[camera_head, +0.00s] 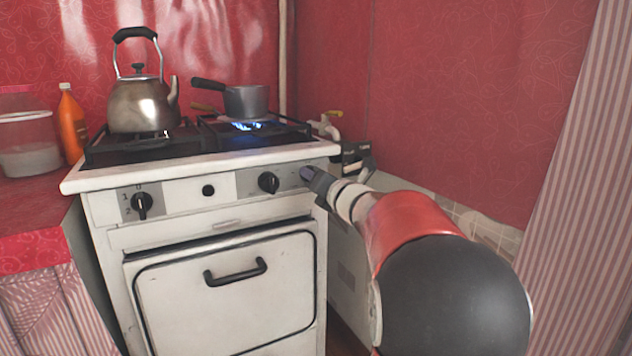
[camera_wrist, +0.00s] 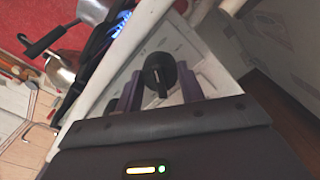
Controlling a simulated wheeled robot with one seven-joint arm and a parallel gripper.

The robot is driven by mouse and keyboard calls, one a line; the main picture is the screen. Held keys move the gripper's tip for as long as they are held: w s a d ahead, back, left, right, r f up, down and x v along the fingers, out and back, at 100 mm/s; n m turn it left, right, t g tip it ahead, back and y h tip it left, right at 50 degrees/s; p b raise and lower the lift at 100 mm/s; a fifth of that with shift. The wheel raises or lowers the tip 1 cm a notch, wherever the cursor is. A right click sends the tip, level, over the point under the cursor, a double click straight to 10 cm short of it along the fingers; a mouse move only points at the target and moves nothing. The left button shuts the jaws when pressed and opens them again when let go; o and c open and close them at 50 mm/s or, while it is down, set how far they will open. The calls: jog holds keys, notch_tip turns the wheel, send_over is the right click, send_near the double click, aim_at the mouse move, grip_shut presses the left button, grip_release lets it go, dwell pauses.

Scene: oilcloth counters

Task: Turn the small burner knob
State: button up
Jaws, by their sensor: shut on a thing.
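A black burner knob (camera_wrist: 160,70) sits between the two purple-grey fingers of my gripper (camera_wrist: 163,86) in the wrist view. My gripper is shut on it. In the head view my gripper (camera_head: 313,177) is at the right end of the white stove's front panel (camera_head: 238,184) and largely hides this knob. Another black knob (camera_head: 268,182) is just left of my gripper, and a further one (camera_head: 142,205) is at the panel's left end. A blue flame (camera_head: 246,126) burns at the right of the hob, and also shows in the wrist view (camera_wrist: 122,24).
A steel kettle (camera_head: 142,106) stands on the left of the hob. A grey saucepan (camera_head: 246,101) stands at the back right. The oven door handle (camera_head: 235,272) sticks out below the panel. An orange bottle (camera_head: 72,123) and a clear container (camera_head: 27,140) stand on the left counter.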

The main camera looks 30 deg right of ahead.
jog(key=m+p, duration=0.1)
jog(key=m, duration=0.4)
jog(key=shift+m, duration=0.3)
jog(key=m+p, duration=0.1)
jog(key=m, duration=0.4)
dwell(0.4)
jog(key=o, duration=1)
jog(key=shift+c, duration=0.2)
